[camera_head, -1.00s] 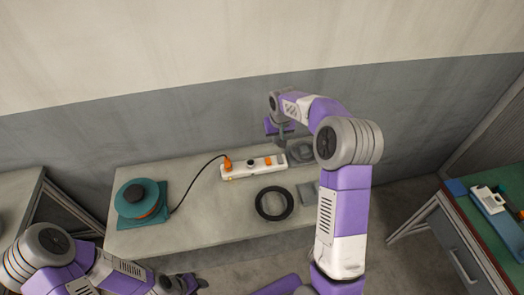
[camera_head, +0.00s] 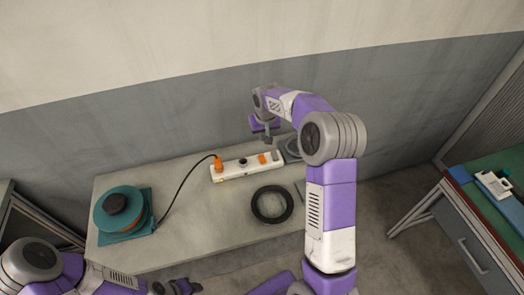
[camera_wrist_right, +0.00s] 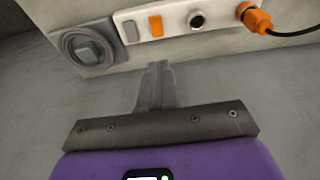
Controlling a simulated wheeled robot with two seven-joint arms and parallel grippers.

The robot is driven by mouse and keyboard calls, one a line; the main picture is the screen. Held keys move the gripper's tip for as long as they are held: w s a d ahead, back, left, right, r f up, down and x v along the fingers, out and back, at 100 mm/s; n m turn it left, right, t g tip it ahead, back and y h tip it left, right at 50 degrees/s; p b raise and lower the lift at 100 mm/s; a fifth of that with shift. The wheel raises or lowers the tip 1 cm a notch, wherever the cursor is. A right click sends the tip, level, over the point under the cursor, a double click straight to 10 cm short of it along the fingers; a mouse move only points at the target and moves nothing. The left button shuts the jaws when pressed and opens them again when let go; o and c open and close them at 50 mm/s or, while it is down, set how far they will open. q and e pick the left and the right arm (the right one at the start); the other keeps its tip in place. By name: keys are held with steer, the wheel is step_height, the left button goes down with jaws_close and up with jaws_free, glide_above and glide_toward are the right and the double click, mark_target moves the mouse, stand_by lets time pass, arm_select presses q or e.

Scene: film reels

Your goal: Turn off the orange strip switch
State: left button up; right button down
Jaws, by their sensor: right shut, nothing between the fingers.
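The white power strip (camera_head: 236,168) lies on the grey table, with an orange switch (camera_head: 262,159) near its right end. In the right wrist view, the orange switch (camera_wrist_right: 156,26) sits between a grey square and a dark round socket. My right gripper (camera_head: 267,140) is shut and empty, just behind the strip's right end. In the right wrist view, its closed fingertips (camera_wrist_right: 159,66) point toward the strip near the switch, with a visible gap. My left gripper (camera_head: 180,287) is low at the bottom edge, partly cut off; its jaws are unclear.
An orange plug (camera_head: 218,163) in the strip has a black cable running to a teal reel (camera_head: 123,208). A black ring (camera_head: 272,204) lies in front of the strip. A grey round item (camera_wrist_right: 88,48) lies beside the strip's switch end. A green-topped bench (camera_head: 502,160) stands right.

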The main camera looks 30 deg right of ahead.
steer(key=b, duration=0.2)
glide_toward(261, 159)
steer(key=x, duration=0.5)
steer(key=shift+d+f, duration=0.15)
steer(key=shift+f, duration=0.45)
arm_select(q)
step_height(261, 159, down, 2)
steer(key=shift+f, duration=0.1)
